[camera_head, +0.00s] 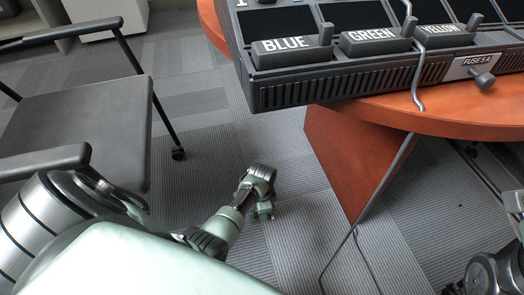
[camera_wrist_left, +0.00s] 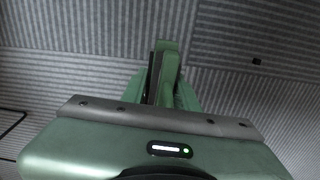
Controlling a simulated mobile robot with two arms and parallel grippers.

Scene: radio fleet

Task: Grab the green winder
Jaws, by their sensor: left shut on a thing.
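The winder labelled GREEN (camera_head: 375,38) is a dark crank with an upright knob at its right end, on the front of the dark radio rack (camera_head: 330,88). It sits between the BLUE winder (camera_head: 290,45) and the YELLOW winder (camera_head: 443,34). My left gripper (camera_head: 262,190) is low, over the carpet, left of the table and well away from the rack. In the left wrist view its green fingers (camera_wrist_left: 163,75) are close together with a dark strip between them; I cannot make out what they hold. No right gripper shows, only part of my right arm at the lower right.
The rack stands on a round-edged orange wooden table (camera_head: 450,118) with a wooden leg panel (camera_head: 355,150). A bent grey metal rod (camera_head: 417,75) hangs over the rack's front. A grey armchair (camera_head: 75,130) stands at left. Carpet lies open between chair and table.

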